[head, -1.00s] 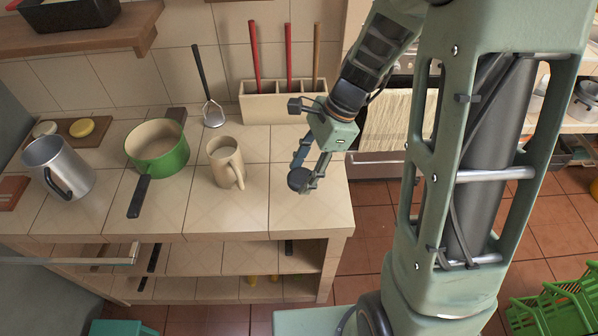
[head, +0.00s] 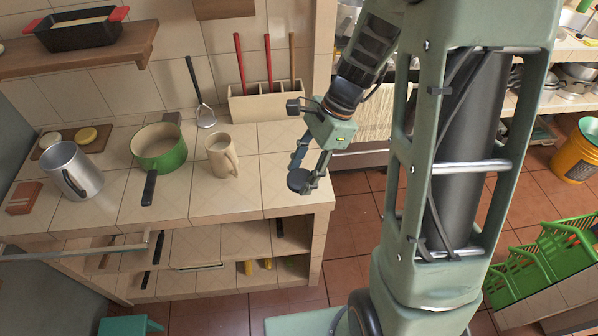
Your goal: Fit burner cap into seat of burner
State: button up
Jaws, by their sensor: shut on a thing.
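My gripper (head: 305,183) is shut on a dark round disc, the burner cap (head: 297,180). It holds the cap in front of the counter's right end in the picture; I cannot tell its exact height above the surface. The fingers cover part of the cap. No burner or seat shows clearly. A towel-hung appliance front (head: 362,118) stands right of the counter, partly hidden behind my arm.
The tiled counter (head: 240,198) carries a beige mug (head: 219,157), a green pot (head: 162,155), a metal pitcher (head: 78,172) and a utensil holder (head: 265,104). Green crates (head: 545,255) and a yellow bucket (head: 574,155) stand at right. Open floor lies between.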

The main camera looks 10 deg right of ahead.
jog(key=shift+s+r, duration=0.15)
jog(key=shift+s, duration=0.2)
jog(key=shift+w+d+n+g, duration=0.2)
jog(key=shift+w+n+g, duration=0.1)
jog(key=shift+n, duration=0.5)
jog(key=w+d+f+n+g+h, duration=0.2)
jog(key=w+d+n+g+h, duration=0.1)
jog(key=n, duration=1)
jog(key=shift+w+d+n+h, duration=0.4)
jog(key=shift+w+d+h, duration=0.4)
jog(key=shift+w, duration=0.3)
